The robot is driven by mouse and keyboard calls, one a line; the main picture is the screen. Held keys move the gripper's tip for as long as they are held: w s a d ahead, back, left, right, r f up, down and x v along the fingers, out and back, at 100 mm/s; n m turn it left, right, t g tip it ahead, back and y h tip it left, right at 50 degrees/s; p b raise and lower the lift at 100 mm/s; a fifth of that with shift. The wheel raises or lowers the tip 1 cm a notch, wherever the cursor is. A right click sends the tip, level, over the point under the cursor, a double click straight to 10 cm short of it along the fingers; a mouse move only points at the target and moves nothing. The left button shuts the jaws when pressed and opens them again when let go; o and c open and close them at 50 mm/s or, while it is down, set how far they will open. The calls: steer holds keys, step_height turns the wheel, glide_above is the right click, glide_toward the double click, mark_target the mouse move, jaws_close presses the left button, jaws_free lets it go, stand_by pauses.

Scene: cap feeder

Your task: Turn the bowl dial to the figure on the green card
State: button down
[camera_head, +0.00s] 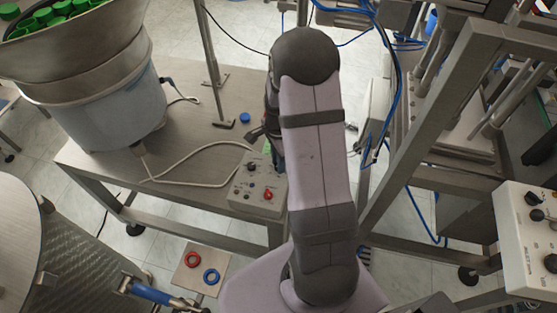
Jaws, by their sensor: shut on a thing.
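A pale control box (241,200) stands at the front right corner of the steel table. Its face carries small black knobs and a red button (268,195); their markings are too small to read. A small green patch (267,147) shows at the back of the box, beside my gripper; I cannot read a figure on it. My gripper (277,158) reaches down at the box's upper right, mostly hidden behind my own arm. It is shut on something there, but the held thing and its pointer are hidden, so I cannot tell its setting.
A large feeder bowl (75,60) with green caps stands on the table at the left. A pale cable (190,178) runs to the box. A blue cap (245,118) lies near a post foot (224,123). A second control box (530,235) is at the far right, beside a metal frame (410,130).

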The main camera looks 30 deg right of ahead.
steer(key=shift+m, duration=0.6)
steer(key=c, duration=1.6)
jaws_free()
steer(key=shift+o, duration=0.2)
steer(key=shift+r, duration=0.1)
steer(key=shift+r+b, duration=0.6)
steer(key=shift+r, duration=2.95)
